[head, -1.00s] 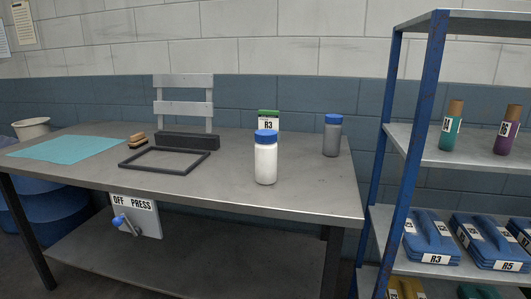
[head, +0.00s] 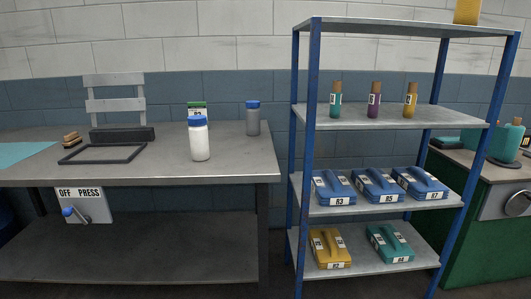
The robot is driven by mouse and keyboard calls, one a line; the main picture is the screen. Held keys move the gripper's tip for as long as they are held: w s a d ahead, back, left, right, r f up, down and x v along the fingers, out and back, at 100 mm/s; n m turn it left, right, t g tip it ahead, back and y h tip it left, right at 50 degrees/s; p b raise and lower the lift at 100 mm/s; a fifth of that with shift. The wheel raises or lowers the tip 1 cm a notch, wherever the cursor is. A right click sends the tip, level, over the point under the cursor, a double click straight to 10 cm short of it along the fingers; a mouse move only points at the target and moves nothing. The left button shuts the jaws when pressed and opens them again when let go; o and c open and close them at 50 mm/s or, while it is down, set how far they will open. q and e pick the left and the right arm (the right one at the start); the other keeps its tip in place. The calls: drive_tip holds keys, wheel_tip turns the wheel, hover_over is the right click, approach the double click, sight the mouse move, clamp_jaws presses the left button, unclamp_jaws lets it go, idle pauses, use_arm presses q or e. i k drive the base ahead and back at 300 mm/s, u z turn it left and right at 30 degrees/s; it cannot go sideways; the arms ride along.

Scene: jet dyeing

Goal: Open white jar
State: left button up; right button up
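The white jar (head: 200,142) stands upright on the grey metal table (head: 236,170), near its front right part, with its blue lid (head: 199,121) on. A grey jar with a blue lid (head: 253,119) stands behind it to the right. A container with a green top and a label (head: 197,108) is right behind the white jar and partly hidden by it. Neither of my grippers shows in the head view.
A black frame (head: 102,154) and a brush (head: 71,139) lie on the table's left part. A blue-post shelf (head: 300,160) stands right of the table, holding bottles and labelled blue, yellow and teal cases. A green cabinet (head: 480,225) is at far right.

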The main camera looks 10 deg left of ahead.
sight(200, 148)
drive_tip(key=z, duration=0.15)
drive_tip(key=k, duration=0.4)
drive_tip(key=z, duration=0.5)
drive_tip(key=i, duration=1.8)
drive_tip(key=u, duration=1.15)
